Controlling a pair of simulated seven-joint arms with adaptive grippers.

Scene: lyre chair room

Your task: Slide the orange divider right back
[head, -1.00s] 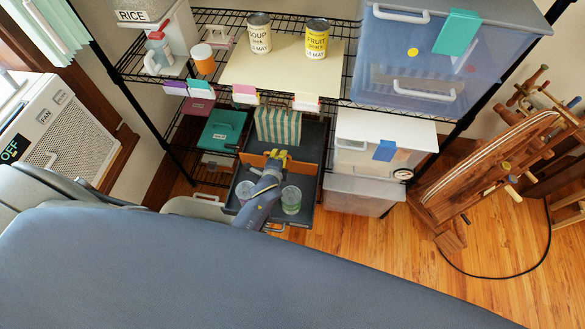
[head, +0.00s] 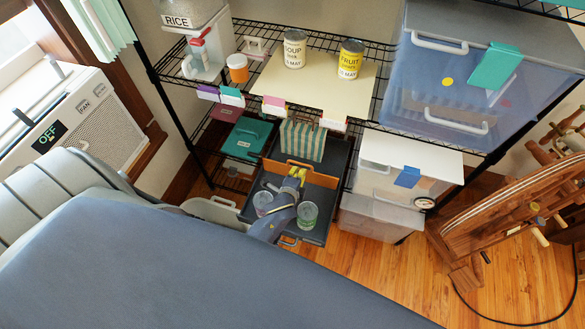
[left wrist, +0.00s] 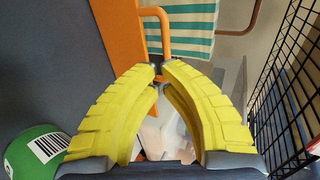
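The orange divider (head: 322,178) stands across the open dark drawer (head: 325,206). In the left wrist view the divider (left wrist: 118,30) has a loop handle running down to my fingertips. My left gripper (head: 298,171) has yellow fingers. In the left wrist view its tips (left wrist: 160,68) are nearly together at the handle's lower end and look closed on it; they hide the exact contact. A green-labelled can (head: 308,214) and another can (head: 263,203) stand in front of the divider. A teal-striped object (head: 302,140) is behind it. My right gripper is not in view.
A wire shelf above the drawer carries a soup can (head: 294,50), a fruit can (head: 351,60) and an orange-brown jar (head: 237,69). Clear bins (head: 395,185) stand right of the drawer. A grey-blue padded surface (head: 200,265) fills the foreground. Wire mesh (left wrist: 295,85) is close at the gripper's right.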

